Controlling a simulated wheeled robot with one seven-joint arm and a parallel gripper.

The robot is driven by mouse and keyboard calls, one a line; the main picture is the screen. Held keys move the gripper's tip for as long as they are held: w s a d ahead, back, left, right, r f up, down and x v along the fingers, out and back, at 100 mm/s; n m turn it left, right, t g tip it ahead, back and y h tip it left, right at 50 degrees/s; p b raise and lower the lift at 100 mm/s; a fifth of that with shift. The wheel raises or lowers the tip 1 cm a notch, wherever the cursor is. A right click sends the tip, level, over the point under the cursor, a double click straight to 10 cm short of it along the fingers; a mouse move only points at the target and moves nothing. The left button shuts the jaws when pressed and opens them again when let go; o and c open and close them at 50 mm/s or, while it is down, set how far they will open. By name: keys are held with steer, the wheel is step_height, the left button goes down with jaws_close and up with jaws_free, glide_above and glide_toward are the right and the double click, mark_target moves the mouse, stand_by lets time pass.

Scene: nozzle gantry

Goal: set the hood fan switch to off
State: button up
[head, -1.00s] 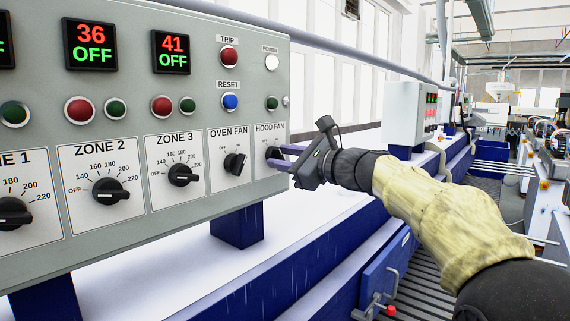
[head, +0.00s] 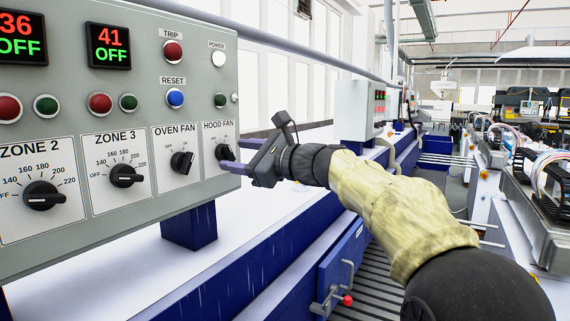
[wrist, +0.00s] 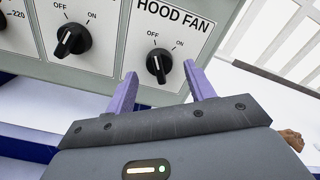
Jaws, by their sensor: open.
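The hood fan switch (head: 224,153) is a black knob at the right end of the grey panel. In the wrist view the knob (wrist: 159,62) stands below its OFF and ON marks. Its white line runs nearly upright there, closer in line with OFF than ON. My gripper (head: 221,155) is open in front of the knob. In the wrist view the purple fingers of my gripper (wrist: 160,73) lie to either side of the knob's lower part, with gaps. I cannot tell whether the tips reach as deep as the knob. Nothing is held.
The zone 3 knob (head: 124,175) is further left. Above are the blue reset button (head: 175,98) and a green button (head: 220,100). A blue frame (head: 270,267) runs below.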

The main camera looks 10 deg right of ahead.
steer(key=b+v, duration=0.3)
steer(key=v, duration=1.2)
steer(key=shift+s+d+b, duration=0.25)
steer(key=shift+b, duration=0.1)
steer(key=shift+f, duration=0.15)
step_height(320, 180, down, 27)
steer(key=s+n+g+h+p, duration=0.1)
steer(key=n+g+h+p, duration=0.1)
steer(key=n+g+h, duration=0.45)
steer(key=s+d+f+n+g+h+p, duration=0.1)
steer(key=s+d+f+n+h, duration=0.3)
steer(key=s+f+n, duration=0.9)
step_height(320, 180, down, 6)
steer(key=s+g+h, duration=0.1)
steer(key=s+h, duration=0.1)
steer(key=h, duration=0.1)
steer(key=shift+s+h+p, duration=0.2)
steer(key=shift+h+p, duration=0.15)
steer(key=shift+p, duration=0.05)
